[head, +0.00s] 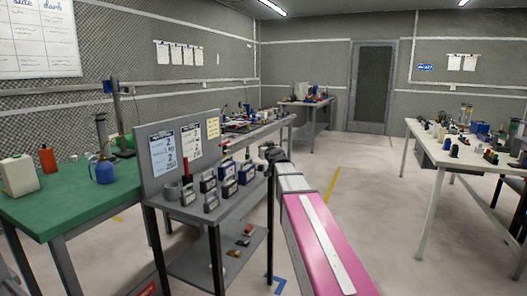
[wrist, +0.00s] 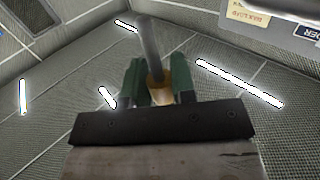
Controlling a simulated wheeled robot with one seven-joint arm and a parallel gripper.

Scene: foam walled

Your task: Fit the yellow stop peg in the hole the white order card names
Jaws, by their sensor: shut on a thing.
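My gripper (head: 274,154) is a small dark shape at the far end of my arm, beside the right end of the grey cart. In the wrist view its green fingers (wrist: 160,82) are shut on a peg with a grey shaft (wrist: 150,42) and a yellow-tan collar (wrist: 159,90). It appears to be the yellow stop peg. A white card (head: 191,141) stands on the cart's back panel between a pale blue card (head: 163,152) and a yellow card (head: 213,127). Their print is too small to read surely. I cannot make out any peg hole.
The grey cart (head: 172,219) carries several labelled grey and blue blocks (head: 210,202). A green bench (head: 85,192) with bottles stands at left. A cluttered white table (head: 425,133) stands at right. Open floor (head: 375,200) lies between cart and table.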

